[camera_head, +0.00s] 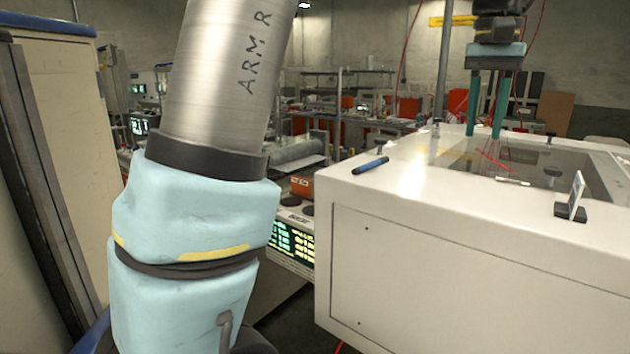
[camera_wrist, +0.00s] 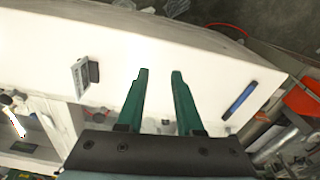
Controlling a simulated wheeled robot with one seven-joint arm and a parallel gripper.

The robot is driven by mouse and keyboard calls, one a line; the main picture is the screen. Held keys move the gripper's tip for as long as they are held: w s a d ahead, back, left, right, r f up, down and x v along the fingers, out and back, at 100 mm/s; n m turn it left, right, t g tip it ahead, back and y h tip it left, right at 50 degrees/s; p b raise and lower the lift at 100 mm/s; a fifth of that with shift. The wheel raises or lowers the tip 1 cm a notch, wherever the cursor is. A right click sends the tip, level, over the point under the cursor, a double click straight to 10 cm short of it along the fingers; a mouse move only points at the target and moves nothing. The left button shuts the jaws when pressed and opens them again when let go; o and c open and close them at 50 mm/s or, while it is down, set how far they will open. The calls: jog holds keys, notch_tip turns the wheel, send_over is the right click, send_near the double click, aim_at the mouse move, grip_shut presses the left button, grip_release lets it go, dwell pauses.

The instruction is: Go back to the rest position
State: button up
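My gripper (camera_head: 485,103) hangs above the glass-topped part of the white cabinet (camera_head: 440,240) in the head view, with its two green fingers pointing down. In the wrist view the fingers of my gripper (camera_wrist: 159,75) are apart, with nothing between them. The white cabinet top (camera_wrist: 60,40) lies below and beyond the fingertips. My arm's grey tube and pale blue joint cover fill the left half of the head view.
A blue pen-like object (camera_head: 370,165) lies near the cabinet's left edge. A small upright card in a dark holder (camera_head: 571,210) stands at the right. A glass window (camera_head: 560,165) is set in the top. A tall cream cabinet (camera_head: 60,150) stands at far left.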

jog(key=w+a+f+n+t, duration=0.1)
jog(key=w+a+f+n, duration=0.15)
jog(key=a+f, duration=0.8)
jog(key=w+a+f+n+t, duration=0.1)
jog(key=w+a+f, duration=0.2)
jog(key=a+f, duration=0.8)
jog(key=s+a+f+n, duration=0.1)
jog(key=s+a, duration=0.1)
jog(key=a, duration=0.4)
jog(key=s+a+f+n, duration=0.1)
jog(key=s+a+f, duration=0.15)
jog(key=a, duration=0.45)
notch_tip(320, 180, down, 11)
jog(key=s+b, duration=0.2)
jog(key=b, duration=0.8)
jog(key=shift+s+g, duration=0.25)
jog(key=shift+g, duration=0.15)
jog(key=shift+a+r, duration=0.1)
jog(key=shift+r, duration=0.1)
